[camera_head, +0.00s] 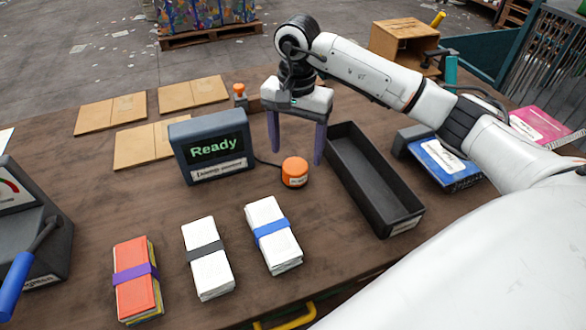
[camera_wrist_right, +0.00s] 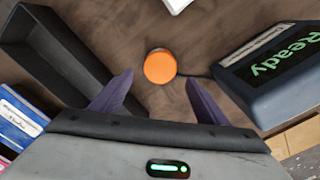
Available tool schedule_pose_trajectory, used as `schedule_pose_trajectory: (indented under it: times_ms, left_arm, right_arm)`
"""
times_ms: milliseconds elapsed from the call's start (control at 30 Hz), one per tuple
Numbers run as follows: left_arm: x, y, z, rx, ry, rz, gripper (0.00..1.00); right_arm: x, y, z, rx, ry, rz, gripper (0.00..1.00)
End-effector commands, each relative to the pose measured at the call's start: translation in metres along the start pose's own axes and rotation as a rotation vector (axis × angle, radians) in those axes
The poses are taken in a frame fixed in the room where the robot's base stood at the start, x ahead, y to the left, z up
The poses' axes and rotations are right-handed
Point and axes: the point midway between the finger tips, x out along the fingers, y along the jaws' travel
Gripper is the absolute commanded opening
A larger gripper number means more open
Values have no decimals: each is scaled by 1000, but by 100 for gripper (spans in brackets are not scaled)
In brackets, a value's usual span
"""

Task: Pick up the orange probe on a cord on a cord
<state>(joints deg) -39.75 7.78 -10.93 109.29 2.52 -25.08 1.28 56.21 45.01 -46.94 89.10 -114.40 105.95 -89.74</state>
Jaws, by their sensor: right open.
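The orange probe (camera_head: 295,171) is a short round orange piece standing on the brown table, with a dark cord running left to the display box (camera_head: 213,146) that reads "Ready". My right gripper (camera_head: 297,158) is open and empty, its two purple fingers pointing down above and behind the probe. In the right wrist view the probe (camera_wrist_right: 160,67) lies ahead of the gap between the open fingertips (camera_wrist_right: 157,85), not between the fingers. My left gripper is not in view.
An empty black tray (camera_head: 372,180) stands just right of the probe. Banded bundles, one with a blue band (camera_head: 272,236), lie in front. Flat cardboard pieces (camera_head: 193,94) lie behind the display box. A blue package (camera_head: 444,163) lies right of the tray.

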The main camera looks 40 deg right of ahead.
Motion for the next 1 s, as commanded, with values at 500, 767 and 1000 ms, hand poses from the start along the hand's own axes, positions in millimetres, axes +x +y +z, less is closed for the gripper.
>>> schedule_pose_trajectory:
  times_ms: [500, 767, 1000]
  left_arm:
    - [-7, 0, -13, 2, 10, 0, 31]
    - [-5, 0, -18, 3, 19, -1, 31]
    - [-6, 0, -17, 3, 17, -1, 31]
  right_arm:
    - [55, 3, 11, -1, 0, -1, 68]
    - [56, 2, 11, -1, 1, -1, 65]
    - [56, 3, 11, -1, 1, -1, 24]
